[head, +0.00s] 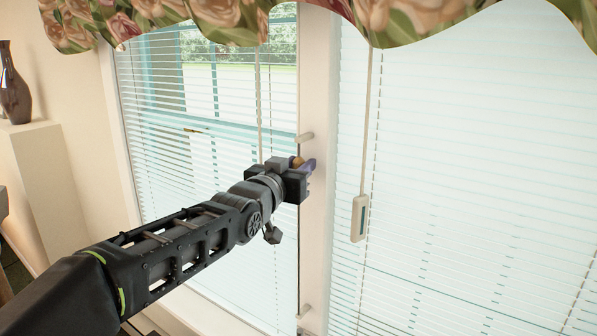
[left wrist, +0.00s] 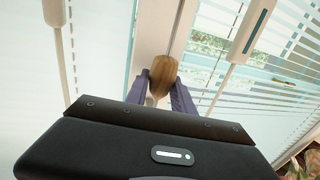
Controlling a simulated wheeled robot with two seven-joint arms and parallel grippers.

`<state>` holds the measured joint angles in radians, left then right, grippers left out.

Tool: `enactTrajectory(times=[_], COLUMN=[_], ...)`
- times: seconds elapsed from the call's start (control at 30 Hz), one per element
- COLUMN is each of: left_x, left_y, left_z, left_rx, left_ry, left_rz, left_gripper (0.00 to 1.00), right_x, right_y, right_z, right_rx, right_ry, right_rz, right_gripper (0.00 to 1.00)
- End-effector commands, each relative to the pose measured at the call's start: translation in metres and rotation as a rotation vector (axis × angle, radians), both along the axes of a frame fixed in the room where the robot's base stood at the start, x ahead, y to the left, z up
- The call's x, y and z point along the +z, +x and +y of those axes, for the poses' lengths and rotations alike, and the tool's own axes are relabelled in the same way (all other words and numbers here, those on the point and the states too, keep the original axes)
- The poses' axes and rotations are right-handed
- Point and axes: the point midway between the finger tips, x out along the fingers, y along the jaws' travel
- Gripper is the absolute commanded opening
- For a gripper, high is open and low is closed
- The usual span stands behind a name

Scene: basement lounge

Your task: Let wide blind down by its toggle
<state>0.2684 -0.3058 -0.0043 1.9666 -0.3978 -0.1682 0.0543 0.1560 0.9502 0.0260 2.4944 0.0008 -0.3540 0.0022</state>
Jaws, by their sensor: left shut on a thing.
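My left gripper (head: 297,168) is at the pale post between two windows, shut on a small brown wooden-looking toggle (head: 297,161). In the left wrist view the toggle (left wrist: 163,72) sits between the two purple fingers (left wrist: 163,88). I cannot tell from the frames which blind it belongs to. The wider blind (head: 470,150) hangs on the right, its pale slats nearly closed. The narrower blind (head: 215,110) on the left has its slats tilted open, with greenery showing through. My right gripper is not in view.
A white paddle (head: 359,218) with a dark slot hangs on a cord before the right blind. Short pegs (head: 305,137) stick out of the post (head: 317,80). A floral valance (head: 430,18) hangs above. A dark vase (head: 13,88) stands on a ledge at the left.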

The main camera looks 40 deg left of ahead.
Motion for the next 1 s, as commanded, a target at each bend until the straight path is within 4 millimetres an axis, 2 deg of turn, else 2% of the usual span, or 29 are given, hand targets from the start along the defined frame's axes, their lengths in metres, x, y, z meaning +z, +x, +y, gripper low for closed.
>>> enactTrajectory(times=[0.03, 0.17, 0.2, 0.47, 0.77, 0.87, 1.0], left_x=[0.006, 0.008, 0.008, 0.006, 0.004, 0.004, 0.003], left_y=[-0.001, -0.001, -0.001, 0.0, -0.002, -0.008, -0.027], left_z=[0.0, 0.0, 0.0, 0.0, 0.0, -0.001, -0.006], left_rx=[0.001, 0.001, 0.001, 0.001, 0.001, 0.001, 0.0], left_ry=[0.004, 0.005, 0.005, 0.004, 0.003, 0.004, 0.003], left_rz=[-0.013, -0.016, -0.017, -0.012, -0.011, -0.012, -0.014], left_gripper=[0.0, 0.0, 0.31, 0.52, 0.52, 0.52, 0.52], right_x=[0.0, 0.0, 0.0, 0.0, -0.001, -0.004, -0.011], right_y=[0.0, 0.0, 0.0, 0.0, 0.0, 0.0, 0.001], right_z=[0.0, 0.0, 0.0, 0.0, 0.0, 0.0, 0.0], right_rx=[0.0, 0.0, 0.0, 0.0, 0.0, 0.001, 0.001], right_ry=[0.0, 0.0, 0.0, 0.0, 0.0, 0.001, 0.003], right_rz=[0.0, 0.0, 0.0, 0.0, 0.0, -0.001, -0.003], right_gripper=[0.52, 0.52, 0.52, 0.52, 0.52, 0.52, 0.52])
